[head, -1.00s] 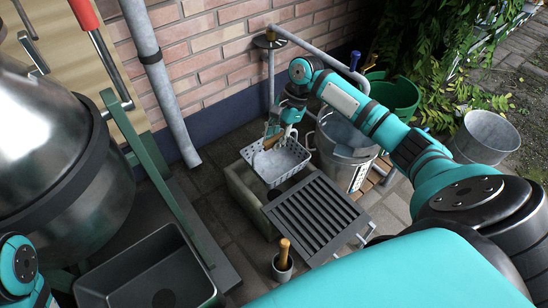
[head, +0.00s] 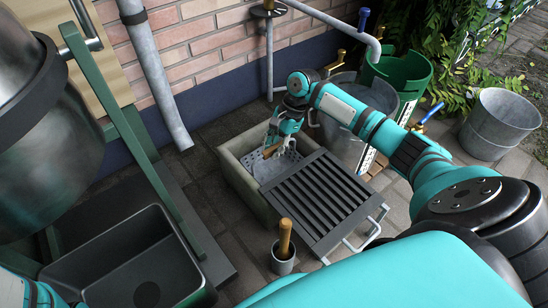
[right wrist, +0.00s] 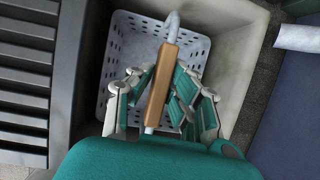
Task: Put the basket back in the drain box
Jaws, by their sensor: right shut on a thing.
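The grey perforated basket (head: 268,171) sits down inside the open part of the stone drain box (head: 233,175). In the right wrist view the basket (right wrist: 125,45) lies within the walls of the drain box (right wrist: 238,60). Its wire handle with a wooden grip (right wrist: 160,82) stands up. My right gripper (head: 274,148) is above the basket, its fingers shut around the wooden grip, as the right wrist view (right wrist: 160,90) shows. The fingers hide part of the basket, and I cannot tell whether it touches the box floor. My left gripper is out of view.
A dark slatted grate (head: 322,202) covers the near right part of the box. A pot with a wooden-handled tool (head: 284,262) stands in front. A downpipe (head: 162,90) and brick wall are behind, a green tub (head: 402,72) and metal bucket (head: 500,122) to the right.

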